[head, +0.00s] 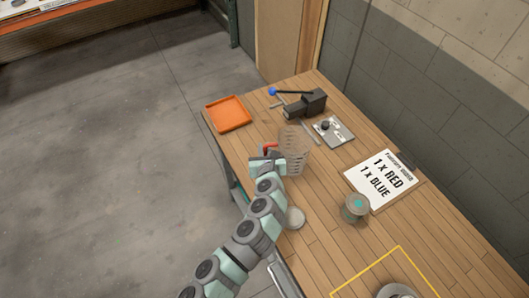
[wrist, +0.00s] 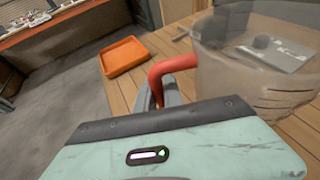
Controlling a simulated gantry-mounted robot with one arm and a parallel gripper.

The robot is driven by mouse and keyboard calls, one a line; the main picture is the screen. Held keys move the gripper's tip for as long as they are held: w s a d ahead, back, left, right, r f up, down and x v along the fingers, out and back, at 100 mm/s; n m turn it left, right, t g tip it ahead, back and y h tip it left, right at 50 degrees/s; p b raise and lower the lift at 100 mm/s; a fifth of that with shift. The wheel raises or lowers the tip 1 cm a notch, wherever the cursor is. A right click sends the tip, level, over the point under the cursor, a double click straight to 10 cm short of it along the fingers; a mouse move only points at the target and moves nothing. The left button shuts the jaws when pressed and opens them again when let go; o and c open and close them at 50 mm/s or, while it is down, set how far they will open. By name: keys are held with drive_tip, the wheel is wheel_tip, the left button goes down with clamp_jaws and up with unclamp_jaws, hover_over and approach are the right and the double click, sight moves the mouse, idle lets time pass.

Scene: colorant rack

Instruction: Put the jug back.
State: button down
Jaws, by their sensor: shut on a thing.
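The jug (head: 294,150) is clear and see-through, with a red handle (head: 268,148). It is upright at the left part of the wooden bench, past the end of my arm. My gripper (head: 267,155) is shut on the jug's red handle. In the wrist view the jug (wrist: 250,75) fills the upper right and its red handle (wrist: 170,68) reaches left, with a grey finger (wrist: 157,95) at it. The other finger is mostly hidden. I cannot tell whether the jug's base touches the bench.
An orange tray (head: 229,114) lies at the bench's far left corner. A black press with a blue-knobbed lever (head: 305,103) and a metal plate (head: 333,131) stand behind the jug. A sign (head: 382,181), a tin (head: 354,208) and a yellow outline (head: 400,249) are to the right.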

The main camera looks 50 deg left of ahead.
drive_tip(key=shift+f, duration=0.85)
drive_tip(key=shift+f, duration=0.2)
drive_tip(key=c, duration=1.5)
unclamp_jaws()
drive_tip(key=shift+o, duration=0.2)
drive_tip(key=shift+d+r, duration=0.15)
drive_tip(key=shift+r, duration=0.2)
drive_tip(key=v, duration=1.1)
drive_tip(key=shift+s+d+p, duration=0.25)
drive_tip(key=shift+d+p, duration=0.05)
